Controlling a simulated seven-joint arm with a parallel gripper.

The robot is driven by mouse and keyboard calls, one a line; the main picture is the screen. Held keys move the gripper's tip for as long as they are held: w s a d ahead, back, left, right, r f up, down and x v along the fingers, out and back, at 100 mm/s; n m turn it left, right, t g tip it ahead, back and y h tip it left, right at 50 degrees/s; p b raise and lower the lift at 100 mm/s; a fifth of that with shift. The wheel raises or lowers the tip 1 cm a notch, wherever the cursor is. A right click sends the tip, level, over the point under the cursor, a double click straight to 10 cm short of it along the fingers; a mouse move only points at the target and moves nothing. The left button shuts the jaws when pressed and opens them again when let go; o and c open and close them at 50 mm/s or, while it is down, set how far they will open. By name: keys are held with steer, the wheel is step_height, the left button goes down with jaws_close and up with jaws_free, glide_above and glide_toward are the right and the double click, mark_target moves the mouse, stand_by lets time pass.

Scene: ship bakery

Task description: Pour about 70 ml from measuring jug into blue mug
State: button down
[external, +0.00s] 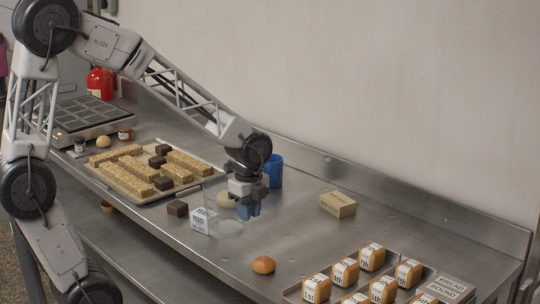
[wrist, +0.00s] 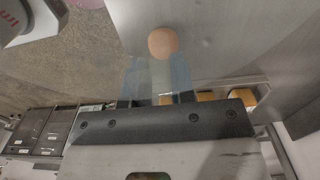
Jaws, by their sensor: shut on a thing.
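The blue mug (external: 274,171) stands on the steel counter, just behind my gripper; my wrist partly hides its left side. My gripper (external: 249,209) points down, with blue fingertips shut on a faint clear thing that seems to be the measuring jug (external: 229,228). The jug's clear outline shows in front and to the left of the fingers, low over the counter. Its tilt and liquid level cannot be told. In the wrist view the fingers (wrist: 158,85) look see-through blue with a pale clear shape between them; the mug is not seen there.
A white labelled box (external: 204,221) and a dark brown block (external: 177,208) are left of the jug. A pale round (external: 225,199) lies behind it. A bun (external: 263,265) is in front, also in the wrist view (wrist: 163,42).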

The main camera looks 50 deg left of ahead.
steer(key=shift+r, duration=0.15)
steer(key=shift+r, duration=1.55)
steer(key=shift+w+r, duration=0.1)
steer(key=shift+r, duration=0.8)
steer(key=w+a+r+n, duration=0.1)
steer(key=w+a, duration=0.1)
steer(key=w, duration=1.4)
steer(key=w+a+r+n, duration=0.1)
steer(key=w+a, duration=0.1)
steer(key=w, duration=1.5)
steer(key=w+a+f+n, duration=0.1)
steer(key=w+a+f, duration=0.15)
steer(key=w, duration=0.95)
step_height(320, 180, down, 7)
steer(key=shift+s+a+r, duration=0.15)
steer(key=shift+a, duration=0.15)
